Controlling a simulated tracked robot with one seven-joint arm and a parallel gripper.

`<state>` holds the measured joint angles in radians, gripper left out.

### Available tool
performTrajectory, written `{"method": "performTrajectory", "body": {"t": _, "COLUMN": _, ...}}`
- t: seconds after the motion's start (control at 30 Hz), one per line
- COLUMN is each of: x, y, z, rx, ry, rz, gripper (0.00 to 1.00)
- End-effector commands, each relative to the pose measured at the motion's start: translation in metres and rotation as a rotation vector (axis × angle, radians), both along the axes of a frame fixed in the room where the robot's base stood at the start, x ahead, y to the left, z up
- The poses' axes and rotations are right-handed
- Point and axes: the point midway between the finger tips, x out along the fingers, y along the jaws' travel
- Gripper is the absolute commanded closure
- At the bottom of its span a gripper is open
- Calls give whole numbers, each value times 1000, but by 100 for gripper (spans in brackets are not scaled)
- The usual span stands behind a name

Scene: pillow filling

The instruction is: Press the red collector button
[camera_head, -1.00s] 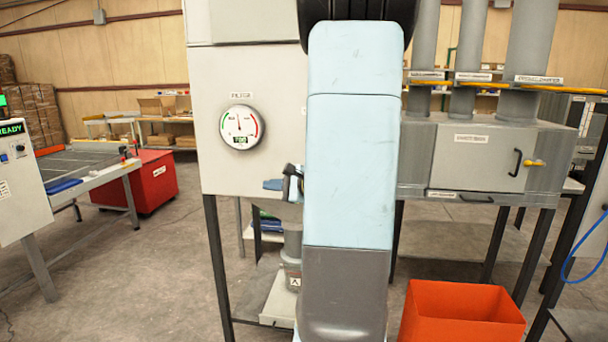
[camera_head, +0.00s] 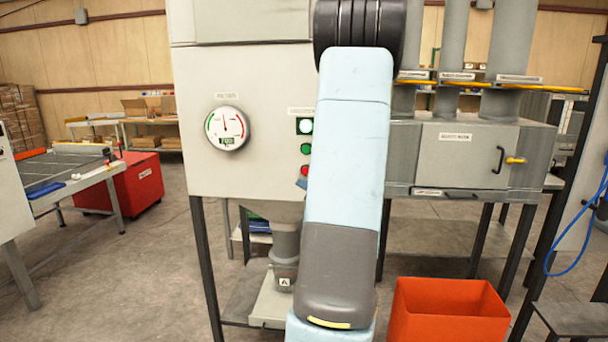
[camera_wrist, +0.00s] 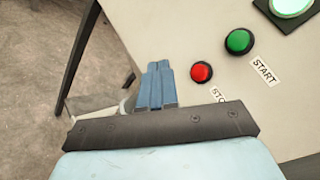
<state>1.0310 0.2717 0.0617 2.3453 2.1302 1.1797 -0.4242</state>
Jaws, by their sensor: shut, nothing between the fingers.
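The red button (camera_wrist: 201,72) sits on the pale cabinet panel, and a label reading "STO" beside it is partly covered by my gripper. In the head view the red button (camera_head: 304,170) shows at the left edge of my arm. My gripper (camera_wrist: 158,66) has its blue fingers together and empty. In the wrist view its tips are left of the red button, with a gap in the picture; I cannot tell their distance from the panel. In the head view my arm hides most or all of the gripper.
A green START button (camera_wrist: 239,41) and a lit green-white lamp (camera_wrist: 292,4) are near the red button. A gauge (camera_head: 227,128) is on the same cabinet. An orange bin (camera_head: 447,312) stands on the floor at right, a red bin (camera_head: 130,183) at left.

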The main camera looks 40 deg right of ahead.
Motion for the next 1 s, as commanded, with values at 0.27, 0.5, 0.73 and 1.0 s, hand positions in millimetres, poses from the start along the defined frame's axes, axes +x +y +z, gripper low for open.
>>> {"method": "performTrajectory", "body": {"t": 0.27, "x": 19, "y": -23, "z": -1, "rx": 1, "ry": 1, "rz": -1, "gripper": 100}}
{"method": "performTrajectory", "body": {"t": 0.5, "x": 38, "y": -45, "z": 0, "rx": 0, "ry": 0, "rz": 0, "gripper": 100}}
{"method": "performTrajectory", "body": {"t": 0.73, "x": 50, "y": -58, "z": 0, "rx": 0, "ry": 0, "rz": 0, "gripper": 100}}
{"method": "performTrajectory", "body": {"t": 1.0, "x": 54, "y": -63, "z": 0, "rx": -1, "ry": 0, "rz": 0, "gripper": 100}}
